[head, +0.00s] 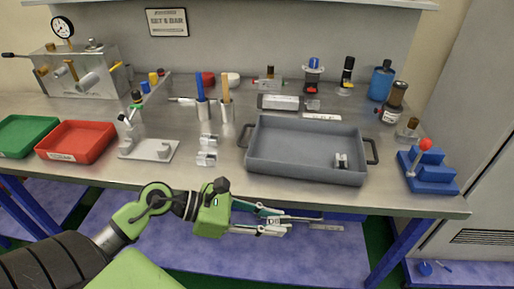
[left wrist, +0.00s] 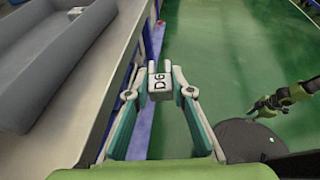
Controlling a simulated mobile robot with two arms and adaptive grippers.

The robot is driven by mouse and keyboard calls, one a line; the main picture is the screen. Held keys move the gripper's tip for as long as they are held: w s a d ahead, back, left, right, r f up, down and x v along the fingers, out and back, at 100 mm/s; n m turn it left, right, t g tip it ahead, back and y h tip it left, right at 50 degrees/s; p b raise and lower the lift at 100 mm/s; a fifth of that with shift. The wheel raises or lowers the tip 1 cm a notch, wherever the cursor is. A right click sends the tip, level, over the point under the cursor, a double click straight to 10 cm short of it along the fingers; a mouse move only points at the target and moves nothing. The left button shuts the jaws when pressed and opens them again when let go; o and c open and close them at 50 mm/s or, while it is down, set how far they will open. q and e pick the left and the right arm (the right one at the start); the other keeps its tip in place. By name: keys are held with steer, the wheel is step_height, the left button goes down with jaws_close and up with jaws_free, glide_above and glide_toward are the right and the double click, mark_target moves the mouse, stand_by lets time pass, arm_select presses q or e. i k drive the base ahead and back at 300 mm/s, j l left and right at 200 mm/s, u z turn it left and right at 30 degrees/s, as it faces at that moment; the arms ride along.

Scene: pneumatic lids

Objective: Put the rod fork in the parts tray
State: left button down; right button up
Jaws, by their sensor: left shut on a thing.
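My left gripper (head: 283,221) is just off the bench's front edge, in front of the grey parts tray (head: 300,176). In the left wrist view it is shut on a small silver two-pronged piece marked "DG", seemingly the rod fork (left wrist: 159,84), with its prongs pointing away from my palm. The tray also shows at the top left of the left wrist view (left wrist: 50,62). A small silver piece (head: 341,160) lies inside the tray near its front right. My right gripper (left wrist: 270,106) shows small at the right of the left wrist view; its jaws are unclear.
A red tray (head: 76,142) and a green tray (head: 24,136) stand at the left. Silver parts (head: 207,150) lie left of the grey tray. A blue stepped block with a red-knobbed lever (head: 430,171) stands right of it. Most of the grey tray's floor is clear.

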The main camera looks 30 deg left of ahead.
mark_target(272, 143)
steer(key=i+l+u, duration=0.15)
steer(key=l+u, duration=0.25)
steer(key=i+l+u, duration=0.1)
steer(key=l+u, duration=0.25)
steer(key=l, duration=0.15)
steer(key=l+u, duration=0.75)
steer(key=l, duration=0.3)
steer(key=k+l, duration=0.1)
steer(key=l, duration=0.6)
steer(key=l+u, duration=0.1)
steer(key=l, duration=0.55)
steer(key=k+l, duration=0.15)
steer(key=l, duration=0.55)
